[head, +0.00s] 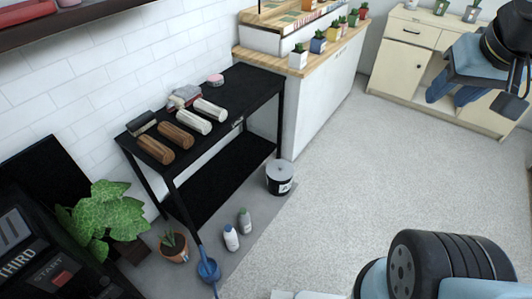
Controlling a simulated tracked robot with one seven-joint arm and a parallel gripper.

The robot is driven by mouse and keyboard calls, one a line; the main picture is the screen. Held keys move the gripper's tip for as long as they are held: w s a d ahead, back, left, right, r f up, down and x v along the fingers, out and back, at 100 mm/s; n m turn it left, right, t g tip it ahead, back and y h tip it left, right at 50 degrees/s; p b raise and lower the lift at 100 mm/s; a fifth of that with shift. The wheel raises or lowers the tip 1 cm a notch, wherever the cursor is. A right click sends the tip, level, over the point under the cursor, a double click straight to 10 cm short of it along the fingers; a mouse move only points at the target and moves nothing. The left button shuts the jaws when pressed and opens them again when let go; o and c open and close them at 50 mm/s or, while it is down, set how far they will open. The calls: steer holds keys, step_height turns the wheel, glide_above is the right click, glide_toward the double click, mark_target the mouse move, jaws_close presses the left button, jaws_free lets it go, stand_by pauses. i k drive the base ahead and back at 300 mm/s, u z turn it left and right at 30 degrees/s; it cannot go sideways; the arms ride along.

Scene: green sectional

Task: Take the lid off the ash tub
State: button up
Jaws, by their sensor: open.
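The ash tub (281,186) is a short dark round tub with a pale label bearing a dark mark. It stands upright on the floor by the right end of the black table. Its grey lid (280,170) covers the top, with a small darker spot near the middle. My gripper (454,94), with blue fingers, is at the upper right of the head view. It is open and seems empty, well apart from the tub. My arm hides part of the pale cabinet there.
The black table (262,87) bears several logs and small items. Two bottles (238,230), a blue long-handled tool (208,268) and potted plants (173,246) stand left of the tub. A white counter (318,100) is behind it. Pale floor (350,190) to its right is clear.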

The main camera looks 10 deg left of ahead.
mark_target(278, 171)
steer(key=u, duration=0.25)
steer(key=i, duration=0.85)
steer(key=u, duration=0.3)
steer(key=k, duration=0.95)
steer(key=u, duration=0.15)
steer(key=i, duration=1.4)
steer(key=z, duration=0.1)
